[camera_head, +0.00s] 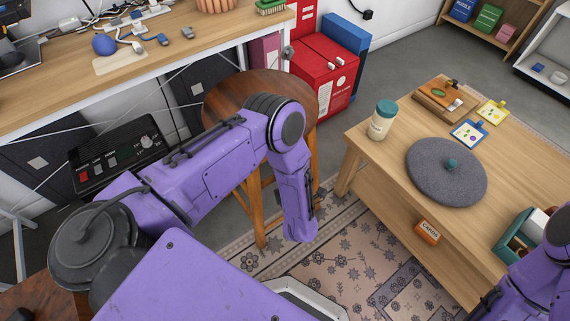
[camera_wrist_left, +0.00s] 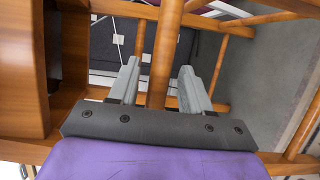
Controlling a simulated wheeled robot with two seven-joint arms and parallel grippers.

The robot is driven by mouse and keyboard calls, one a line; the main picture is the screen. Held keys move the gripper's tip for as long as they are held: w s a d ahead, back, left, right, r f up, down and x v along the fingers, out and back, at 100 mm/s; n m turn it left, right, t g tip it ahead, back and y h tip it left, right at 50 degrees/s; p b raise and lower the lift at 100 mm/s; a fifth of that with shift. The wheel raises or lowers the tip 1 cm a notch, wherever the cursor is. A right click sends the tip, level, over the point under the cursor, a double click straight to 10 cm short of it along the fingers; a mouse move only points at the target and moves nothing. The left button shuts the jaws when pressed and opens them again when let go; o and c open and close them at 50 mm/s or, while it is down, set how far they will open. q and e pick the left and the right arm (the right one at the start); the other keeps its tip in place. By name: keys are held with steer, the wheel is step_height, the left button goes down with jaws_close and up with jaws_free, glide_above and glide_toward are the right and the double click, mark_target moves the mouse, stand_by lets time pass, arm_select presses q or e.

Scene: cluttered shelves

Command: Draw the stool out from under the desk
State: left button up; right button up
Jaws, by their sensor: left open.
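The wooden stool (camera_head: 225,98) stands at the front of the desk (camera_head: 215,33), near its right end, with its round brown seat partly hidden behind my left arm. In the left wrist view the seat (camera_wrist_left: 22,70) is at the left edge. My left gripper (camera_wrist_left: 158,75) is open, with one grey finger on each side of a wooden stool bar (camera_wrist_left: 166,50), probably a rung. Whether a finger touches the bar is unclear. In the head view the left fingers are hidden below my wrist. My right arm shows at the lower right corner, its gripper out of view.
A low wooden table (camera_head: 400,165) with a grey round cushion (camera_head: 445,178) and a jar (camera_head: 382,122) stands right of the stool. Red boxes (camera_head: 325,75) stand behind it. A patterned rug (camera_head: 335,245) lies in front. A black device (camera_head: 120,150) is left, under the desk.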

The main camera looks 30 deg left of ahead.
arm_select(q)
steer(key=p+v, duration=0.1)
steer(key=v, duration=0.9)
steer(key=shift+w+r, duration=0.1)
steer(key=s+f+m+g+h, duration=0.2)
steer(key=s+f+m+h, duration=0.35)
steer(key=m, duration=0.85)
steer(key=s+a+m+g+h, duration=0.3)
steer(key=s+a+m+g, duration=0.4)
steer(key=s+a, duration=0.5)
step_height(320, 180, up, 20)
steer(key=p, duration=1.9)
steer(key=shift+y+p, duration=0.4)
steer(key=shift+y, duration=0.05)
